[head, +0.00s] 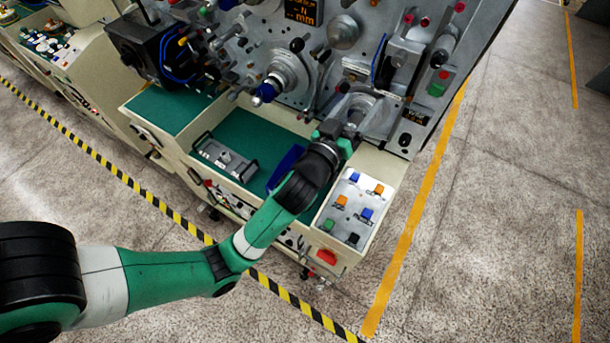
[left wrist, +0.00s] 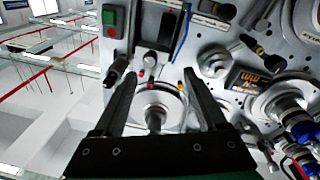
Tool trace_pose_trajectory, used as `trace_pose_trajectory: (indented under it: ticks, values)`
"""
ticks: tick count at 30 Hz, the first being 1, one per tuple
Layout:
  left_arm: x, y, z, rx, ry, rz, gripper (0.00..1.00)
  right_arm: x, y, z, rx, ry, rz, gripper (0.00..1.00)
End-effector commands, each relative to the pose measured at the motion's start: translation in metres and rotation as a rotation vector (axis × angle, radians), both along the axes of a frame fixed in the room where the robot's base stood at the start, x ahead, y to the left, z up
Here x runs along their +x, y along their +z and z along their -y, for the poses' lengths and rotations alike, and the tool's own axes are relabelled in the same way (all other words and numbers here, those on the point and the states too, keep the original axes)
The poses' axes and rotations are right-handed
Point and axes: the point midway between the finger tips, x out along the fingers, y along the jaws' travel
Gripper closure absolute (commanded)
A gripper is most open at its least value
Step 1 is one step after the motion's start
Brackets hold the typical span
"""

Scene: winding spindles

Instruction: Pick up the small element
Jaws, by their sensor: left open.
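My left gripper (head: 341,128) reaches in to the right-hand spindle (head: 362,106) on the machine front. In the left wrist view the two black fingers of the left gripper (left wrist: 158,80) are open and apart. A round grey metal hub with a short protruding shaft (left wrist: 155,118) shows between them, its lower part close to the gripper body. No contact between fingers and shaft is visible. I cannot tell which part is the small element; it may be this shaft piece. The gripper and wrist partly hide the spindle in the head view. My right gripper is not in view.
A second spindle with a blue and white tip (head: 265,92) stands to the left. Below are a green tray surface (head: 240,130), a grey handled plate (head: 225,158), a blue part (head: 284,168) and a button panel (head: 352,208). Levers and knobs crowd the machine face.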

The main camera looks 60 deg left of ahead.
Motion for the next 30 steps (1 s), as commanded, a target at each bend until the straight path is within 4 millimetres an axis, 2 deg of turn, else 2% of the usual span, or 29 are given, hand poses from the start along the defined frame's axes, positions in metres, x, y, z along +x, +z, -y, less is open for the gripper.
trace_pose_trajectory:
  ticks: [1,2,3,6,9,12,17,20,27,30]
  values:
    - [-0.014,-0.088,-0.015,0.003,0.043,-0.110,0.26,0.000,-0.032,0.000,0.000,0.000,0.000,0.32]
    - [-0.025,-0.126,-0.022,0.006,0.065,-0.170,0.26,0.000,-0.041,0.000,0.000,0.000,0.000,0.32]
    - [-0.042,-0.176,-0.032,0.014,0.094,-0.250,0.26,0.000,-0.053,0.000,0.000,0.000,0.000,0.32]
    - [-0.089,-0.282,-0.047,0.022,0.145,-0.431,0.26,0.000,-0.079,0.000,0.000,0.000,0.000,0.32]
    - [-0.129,-0.347,-0.054,0.002,0.173,-0.539,0.26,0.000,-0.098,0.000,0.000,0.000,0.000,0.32]
    - [-0.147,-0.370,-0.058,-0.009,0.191,-0.577,0.26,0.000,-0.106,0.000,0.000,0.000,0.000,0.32]
    - [-0.148,-0.367,-0.060,-0.012,0.197,-0.576,0.26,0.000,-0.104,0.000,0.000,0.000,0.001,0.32]
    - [-0.142,-0.370,-0.065,-0.012,0.198,-0.576,0.26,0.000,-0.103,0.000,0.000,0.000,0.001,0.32]
    - [-0.110,-0.386,-0.092,-0.012,0.198,-0.575,0.26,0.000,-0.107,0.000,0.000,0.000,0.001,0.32]
    - [-0.103,-0.390,-0.097,-0.012,0.196,-0.574,0.26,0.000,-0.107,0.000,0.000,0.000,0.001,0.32]
